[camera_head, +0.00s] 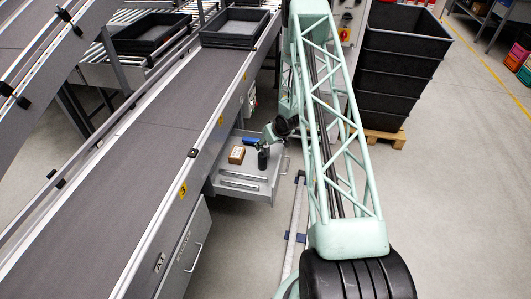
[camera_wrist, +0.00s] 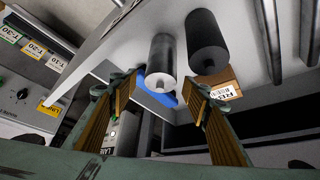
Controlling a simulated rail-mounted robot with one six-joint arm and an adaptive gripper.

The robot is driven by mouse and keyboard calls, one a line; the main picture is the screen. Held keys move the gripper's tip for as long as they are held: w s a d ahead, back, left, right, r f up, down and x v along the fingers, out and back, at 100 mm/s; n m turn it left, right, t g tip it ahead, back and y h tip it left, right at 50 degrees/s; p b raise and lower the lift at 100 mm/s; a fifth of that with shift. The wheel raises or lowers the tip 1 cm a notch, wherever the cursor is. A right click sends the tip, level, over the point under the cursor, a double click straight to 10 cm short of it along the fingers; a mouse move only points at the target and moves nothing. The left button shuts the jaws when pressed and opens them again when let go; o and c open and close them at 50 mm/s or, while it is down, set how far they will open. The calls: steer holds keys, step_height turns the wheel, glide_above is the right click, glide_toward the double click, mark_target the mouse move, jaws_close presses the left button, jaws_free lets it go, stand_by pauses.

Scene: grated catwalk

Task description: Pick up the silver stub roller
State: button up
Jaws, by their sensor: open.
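The silver stub roller (camera_wrist: 162,56) shows in the wrist view as a light grey cylinder with a small stub at its near end. It lies ahead of my gripper (camera_wrist: 161,90), in line with the gap between the fingers. The fingers are open and nothing is held between them. In the head view my gripper (camera_head: 268,137) is over the far part of a pulled-out drawer (camera_head: 226,187) beside the conveyor. I cannot make out the silver roller there.
A black roller (camera_wrist: 207,42) stands close to the right of the silver one. A labelled cardboard box (camera_wrist: 222,88) and a blue item (camera_wrist: 160,84) are close by. The conveyor (camera_head: 130,165) borders the drawer on the left. Black crates (camera_head: 402,62) are stacked at right.

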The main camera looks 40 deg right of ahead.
stand_by(0.5)
steer(key=c, duration=1.3)
